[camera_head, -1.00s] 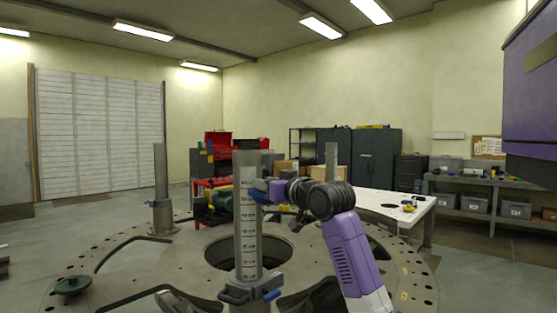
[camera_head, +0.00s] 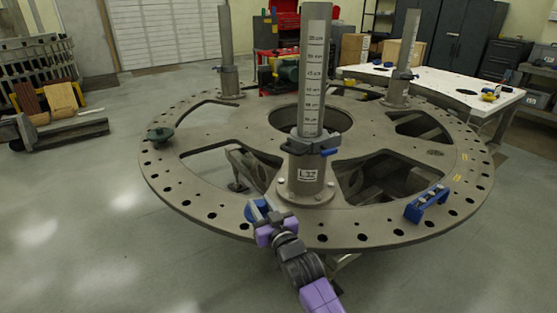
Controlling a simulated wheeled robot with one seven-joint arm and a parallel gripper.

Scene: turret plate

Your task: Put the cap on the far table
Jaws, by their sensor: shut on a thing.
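My gripper (camera_head: 258,212) is at the near edge of the round turret plate (camera_head: 225,195), to the left of the middle post's foot. It is shut on a blue round piece, which looks like the cap (camera_head: 251,214); the fingers hide part of it. I cannot tell whether the piece touches the plate. The far table (camera_head: 450,86) is white-topped and stands behind the plate at the right, well away from my gripper. Small blue and yellow items lie on it.
A tall grey post with a scale (camera_head: 315,80) rises from the plate in front of me. Two more posts (camera_head: 226,40) (camera_head: 408,50) stand further back. A blue rack (camera_head: 427,204) and a dark green knob-like part (camera_head: 160,134) sit on the plate. Open floor lies left.

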